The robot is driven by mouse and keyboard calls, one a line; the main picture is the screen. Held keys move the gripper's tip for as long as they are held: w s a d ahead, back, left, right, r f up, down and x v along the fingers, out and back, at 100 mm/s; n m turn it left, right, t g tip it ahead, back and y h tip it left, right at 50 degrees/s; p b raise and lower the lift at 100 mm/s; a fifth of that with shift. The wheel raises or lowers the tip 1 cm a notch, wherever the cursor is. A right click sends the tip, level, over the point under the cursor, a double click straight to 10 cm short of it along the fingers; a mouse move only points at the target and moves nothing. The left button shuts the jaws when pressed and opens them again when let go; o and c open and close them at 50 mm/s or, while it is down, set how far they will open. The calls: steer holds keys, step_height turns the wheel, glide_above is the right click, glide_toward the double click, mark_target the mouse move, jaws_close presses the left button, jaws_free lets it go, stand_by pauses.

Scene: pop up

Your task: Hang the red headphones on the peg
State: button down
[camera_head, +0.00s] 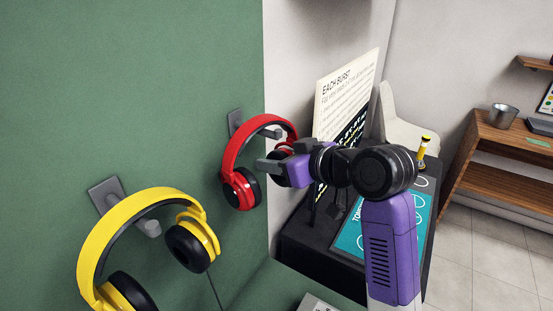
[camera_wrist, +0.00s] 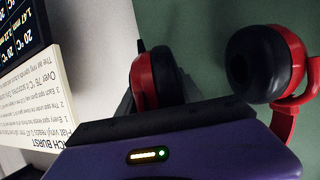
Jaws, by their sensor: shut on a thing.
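The red headphones (camera_head: 232,150) are upright beside the green wall in the head view, with the band arched over the grey peg (camera_head: 271,133). I cannot tell whether the band rests on the peg. The peg's wall plate (camera_head: 235,119) shows behind the band. My gripper (camera_head: 280,157) is shut on the headphones at the right ear cup, which its fingers partly hide. In the wrist view the red headphones' two black-padded cups (camera_wrist: 262,66) show beyond my gripper's body; the band and fingertips are hidden there.
Yellow headphones (camera_head: 98,238) hang on another grey peg (camera_head: 147,226) at the lower left. A printed sign (camera_head: 340,85) and a dark display stand (camera_head: 315,255) are close on the right. A wooden shelf unit (camera_head: 510,140) with a metal cup (camera_head: 502,115) stands farther right.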

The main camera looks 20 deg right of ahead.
steer(key=c, duration=0.7)
jaws_free()
steer(key=b+v, duration=0.1)
steer(key=v, duration=0.7)
steer(key=s+f+m+h, duration=0.1)
steer(key=s+f+m, duration=0.1)
steer(key=s+f, duration=0.45)
steer(key=s+a+f+m+t+h, duration=0.1)
steer(key=s+f+m+h, duration=0.15)
steer(key=f, duration=0.65)
steer(key=s+f+m, duration=0.1)
steer(key=s+f, duration=0.4)
steer(key=f, duration=0.2)
steer(key=s+a+n+t+h, duration=0.1)
steer(key=s, duration=2.4)
steer(key=shift+r, duration=0.15)
steer(key=shift+a, duration=0.1)
